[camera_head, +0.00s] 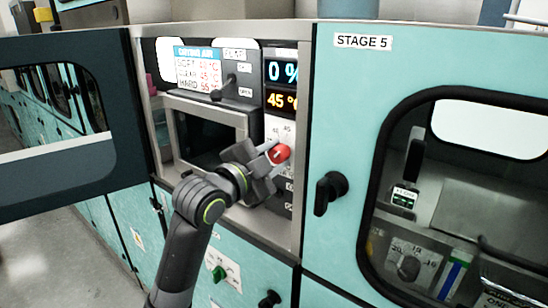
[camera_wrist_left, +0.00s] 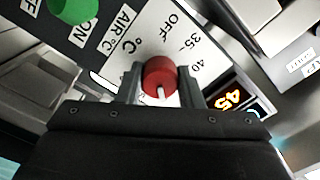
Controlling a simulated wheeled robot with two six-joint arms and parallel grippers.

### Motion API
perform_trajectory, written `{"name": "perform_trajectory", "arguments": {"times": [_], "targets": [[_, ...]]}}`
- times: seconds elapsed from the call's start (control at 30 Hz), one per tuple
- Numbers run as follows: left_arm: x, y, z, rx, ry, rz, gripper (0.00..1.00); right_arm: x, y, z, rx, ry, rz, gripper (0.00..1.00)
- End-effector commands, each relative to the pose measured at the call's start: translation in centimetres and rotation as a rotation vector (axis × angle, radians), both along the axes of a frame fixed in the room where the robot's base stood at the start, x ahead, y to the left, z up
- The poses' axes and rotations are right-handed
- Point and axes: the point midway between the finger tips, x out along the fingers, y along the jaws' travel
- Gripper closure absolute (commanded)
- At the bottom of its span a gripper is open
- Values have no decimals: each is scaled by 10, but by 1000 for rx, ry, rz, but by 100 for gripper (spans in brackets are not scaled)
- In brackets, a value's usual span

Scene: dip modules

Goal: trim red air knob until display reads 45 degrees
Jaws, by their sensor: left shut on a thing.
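The red air knob (camera_head: 279,154) sits on the control panel inside the open stage compartment. It also shows in the left wrist view (camera_wrist_left: 160,77), with a white pointer line on its face and a dial marked OFF, 35 and 40 beside it. My left gripper (camera_head: 273,160) is shut on the knob, with one finger on each side of it in the left wrist view (camera_wrist_left: 160,88). The temperature display (camera_head: 283,101) reads 45 °C in yellow. It shows tilted in the left wrist view (camera_wrist_left: 229,101). My right gripper is not in view.
A display above reads 0 % (camera_head: 283,73). A drying air card (camera_head: 198,70) hangs at the upper left of the panel. A green knob (camera_wrist_left: 72,10) is close to the red one. An open dark door (camera_head: 70,120) stands at left; a black handle (camera_head: 329,192) projects at right.

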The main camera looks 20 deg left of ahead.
Motion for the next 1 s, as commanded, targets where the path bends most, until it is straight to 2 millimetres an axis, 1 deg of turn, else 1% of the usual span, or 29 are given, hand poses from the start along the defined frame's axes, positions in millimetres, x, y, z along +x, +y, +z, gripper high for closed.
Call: {"name": "perform_trajectory", "arguments": {"times": [0.17, 0.2, 0.33, 0.6, 0.73, 0.87, 1.0], "targets": [[0, 0, 0, 0, 2, 0, 89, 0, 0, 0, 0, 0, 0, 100], [0, 0, -1, 0, 2, 0, 63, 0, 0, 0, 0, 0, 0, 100], [0, 0, 0, -1, 2, 0, 46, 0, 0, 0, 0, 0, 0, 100], [0, 0, 0, -2, 1, -1, 45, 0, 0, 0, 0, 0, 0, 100], [-5, 2, -1, 0, -1, 1, 45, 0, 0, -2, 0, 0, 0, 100], [-20, 8, -2, 2, -1, 1, 45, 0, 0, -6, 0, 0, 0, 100], [-46, 18, -2, 5, -4, 3, 45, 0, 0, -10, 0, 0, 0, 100]]}}
